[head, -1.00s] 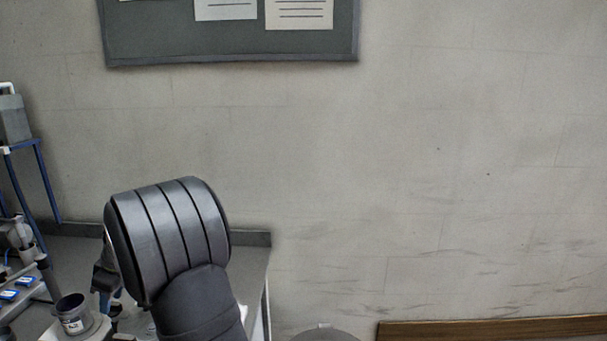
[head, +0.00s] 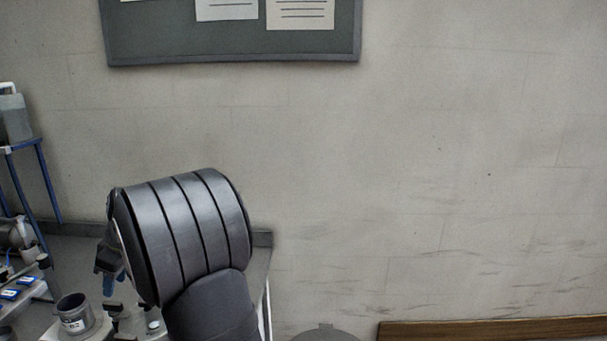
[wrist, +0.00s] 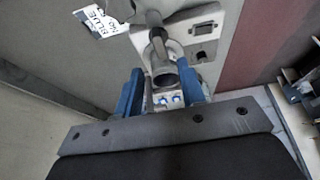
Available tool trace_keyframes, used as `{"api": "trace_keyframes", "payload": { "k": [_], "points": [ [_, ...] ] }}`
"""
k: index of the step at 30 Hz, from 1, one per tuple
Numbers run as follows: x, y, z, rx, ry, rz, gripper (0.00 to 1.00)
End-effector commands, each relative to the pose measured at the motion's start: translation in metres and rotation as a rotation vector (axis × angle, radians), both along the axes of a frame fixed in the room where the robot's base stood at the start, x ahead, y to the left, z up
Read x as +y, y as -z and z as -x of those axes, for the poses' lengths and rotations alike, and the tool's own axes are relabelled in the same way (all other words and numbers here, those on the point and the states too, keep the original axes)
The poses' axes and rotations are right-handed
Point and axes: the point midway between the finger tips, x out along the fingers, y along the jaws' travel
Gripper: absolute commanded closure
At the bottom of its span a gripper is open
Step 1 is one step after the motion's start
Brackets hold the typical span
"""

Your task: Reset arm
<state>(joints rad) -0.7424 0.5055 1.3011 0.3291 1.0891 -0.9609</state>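My gripper (wrist: 162,95) shows in the wrist view with its two blue fingers apart. A grey cylindrical part on a pale machine body (wrist: 190,25) appears between and beyond the fingers; I see no grip on it. In the head view, my gripper (head: 113,284) is partly hidden behind my dark grey arm, with blue fingertips pointing down over the bench. A dark grey labelled cup (head: 75,314) stands on a light base just left of and below it.
A white card with lettering (wrist: 101,22) lies at upper left in the wrist view. A blue-legged stand (head: 42,180) with a grey container (head: 14,120) is at the far left. A notice board (head: 230,45) hangs on the wall. A wooden edge (head: 490,328) is at lower right.

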Motion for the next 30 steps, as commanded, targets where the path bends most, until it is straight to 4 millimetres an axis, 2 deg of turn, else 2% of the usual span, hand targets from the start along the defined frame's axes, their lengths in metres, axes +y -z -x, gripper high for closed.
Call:
{"api": "trace_keyframes", "payload": {
  "k": [3,16,18,30],
  "points": [
    [-0.009,-0.024,-0.001,-0.004,0.001,-0.003,0.64],
    [-0.043,-0.103,-0.001,-0.004,0.002,-0.001,0.64],
    [-0.035,-0.083,0.000,0.004,-0.002,0.004,0.64],
    [-0.004,-0.009,0.001,0.003,-0.001,0.002,0.64]
  ]
}}
